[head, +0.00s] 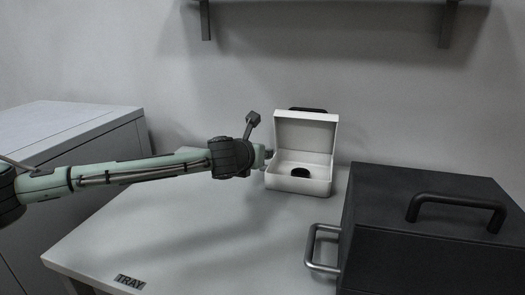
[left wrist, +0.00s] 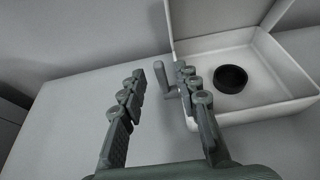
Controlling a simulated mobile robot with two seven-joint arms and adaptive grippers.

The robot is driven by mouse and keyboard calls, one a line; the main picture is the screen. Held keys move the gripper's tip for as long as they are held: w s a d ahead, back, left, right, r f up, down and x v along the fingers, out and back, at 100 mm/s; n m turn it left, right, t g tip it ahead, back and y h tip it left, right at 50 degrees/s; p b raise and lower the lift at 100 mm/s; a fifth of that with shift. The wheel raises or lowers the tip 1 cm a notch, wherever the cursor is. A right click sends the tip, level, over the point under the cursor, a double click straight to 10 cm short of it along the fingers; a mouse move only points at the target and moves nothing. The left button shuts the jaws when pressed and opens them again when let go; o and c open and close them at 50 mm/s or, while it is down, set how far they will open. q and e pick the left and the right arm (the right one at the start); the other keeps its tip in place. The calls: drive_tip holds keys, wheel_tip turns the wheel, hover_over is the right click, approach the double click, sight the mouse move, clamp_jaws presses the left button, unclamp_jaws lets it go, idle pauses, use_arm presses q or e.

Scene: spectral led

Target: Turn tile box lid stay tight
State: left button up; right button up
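A white box (head: 318,187) stands on the table with its lid (head: 305,133) raised and leaning back. It also shows in the left wrist view (left wrist: 258,117). A small grey lever or knob (left wrist: 168,80), seemingly the lid stay, sticks out from the box's left side near the hinge. My left gripper (head: 264,156) is at the box's left side. In the left wrist view its fingers (left wrist: 160,80) are spread apart, with the lever between them, closer to the right finger. I cannot tell whether that finger touches it. My right gripper is not in view.
A black round object (left wrist: 230,78) lies inside the box. A grey cabinet (head: 70,140) is at the left.

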use_arm(q)
drive_tip(key=shift+x, duration=1.65)
drive_tip(key=shift+c, duration=0.5)
clamp_jaws()
